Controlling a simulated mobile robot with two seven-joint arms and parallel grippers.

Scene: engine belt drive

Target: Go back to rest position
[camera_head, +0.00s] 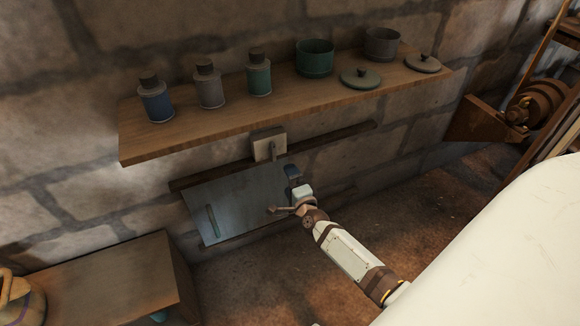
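One arm of mine comes in from the lower right; I take it as my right arm. Its gripper (284,200) is in front of the right part of a grey-blue panel (240,200) on the stone wall. The gripper is small and seen from behind, so I cannot tell whether its fingers are open or shut, or whether they touch the panel. A small dark blue piece (292,171) shows just above the gripper. The panel has a green strip (212,221) at its left. My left gripper is not in view.
A wooden shelf (200,137) above the panel holds several bottles, two pots (315,58) and two lids (361,77). A pale square plate (268,146) hangs under it. A wooden box (110,275) stands lower left. Brown machinery (515,110) is at right. Floor below the panel looks clear.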

